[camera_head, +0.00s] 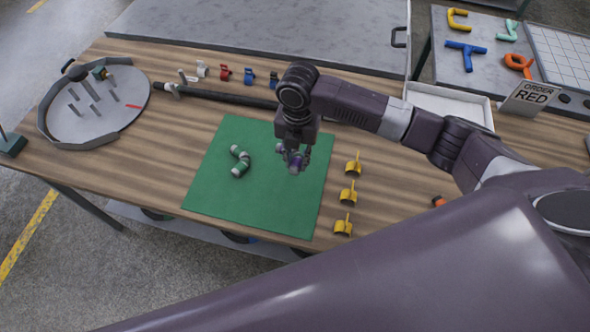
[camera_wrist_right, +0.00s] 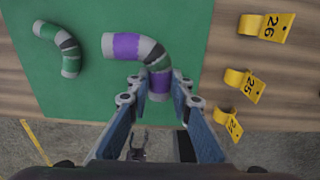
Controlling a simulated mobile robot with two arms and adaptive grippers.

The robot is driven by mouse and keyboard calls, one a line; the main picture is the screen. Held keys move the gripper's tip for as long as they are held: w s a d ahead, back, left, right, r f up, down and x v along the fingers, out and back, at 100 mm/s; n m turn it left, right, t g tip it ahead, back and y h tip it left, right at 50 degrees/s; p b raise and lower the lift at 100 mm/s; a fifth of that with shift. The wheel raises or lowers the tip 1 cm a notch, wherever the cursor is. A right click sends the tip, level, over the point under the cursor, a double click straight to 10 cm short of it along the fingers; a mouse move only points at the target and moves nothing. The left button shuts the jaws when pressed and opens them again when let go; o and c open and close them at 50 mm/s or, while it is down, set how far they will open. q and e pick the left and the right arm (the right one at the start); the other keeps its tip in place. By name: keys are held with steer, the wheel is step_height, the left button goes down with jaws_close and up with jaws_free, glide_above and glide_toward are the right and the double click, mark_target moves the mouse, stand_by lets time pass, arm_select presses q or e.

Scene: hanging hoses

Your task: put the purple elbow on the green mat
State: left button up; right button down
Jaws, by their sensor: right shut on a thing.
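The purple elbow (camera_head: 294,161), a bent hose piece with grey and purple bands, is between the fingers of my right gripper (camera_head: 293,150). The right wrist view shows the elbow (camera_wrist_right: 126,46) curving out ahead of the shut fingers (camera_wrist_right: 158,90), with its near purple end between their tips. The gripper points down over the right part of the green mat (camera_head: 215,190). I cannot tell whether the elbow touches the mat. A green and grey elbow (camera_head: 240,163) lies on the mat to the left. My left gripper is not in view.
Yellow numbered holders (camera_head: 349,192) stand in a row just right of the mat. A black rod (camera_head: 225,96) and small coloured clips (camera_head: 225,73) lie behind it. A round grey tray (camera_head: 95,108) with pegs is at left. The mat's front part is clear.

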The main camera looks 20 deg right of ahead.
mark_target(296, 161)
step_height(296, 161, down, 7)
steer(key=shift+r+p, duration=0.2)
steer(key=shift+p, duration=0.3)
steer(key=shift+f, duration=0.35)
steer(key=shift+f, duration=0.1)
steer(key=c, duration=1.7)
jaws_free()
steer(key=shift+c, duration=0.2)
steer(key=shift+r, duration=0.3)
step_height(296, 161, up, 10)
steer(key=b, duration=0.2)
steer(key=shift+w+r+b, duration=0.1)
steer(key=shift+r+b, duration=0.1)
steer(key=shift+b, duration=0.2)
steer(key=shift+r, duration=0.7)
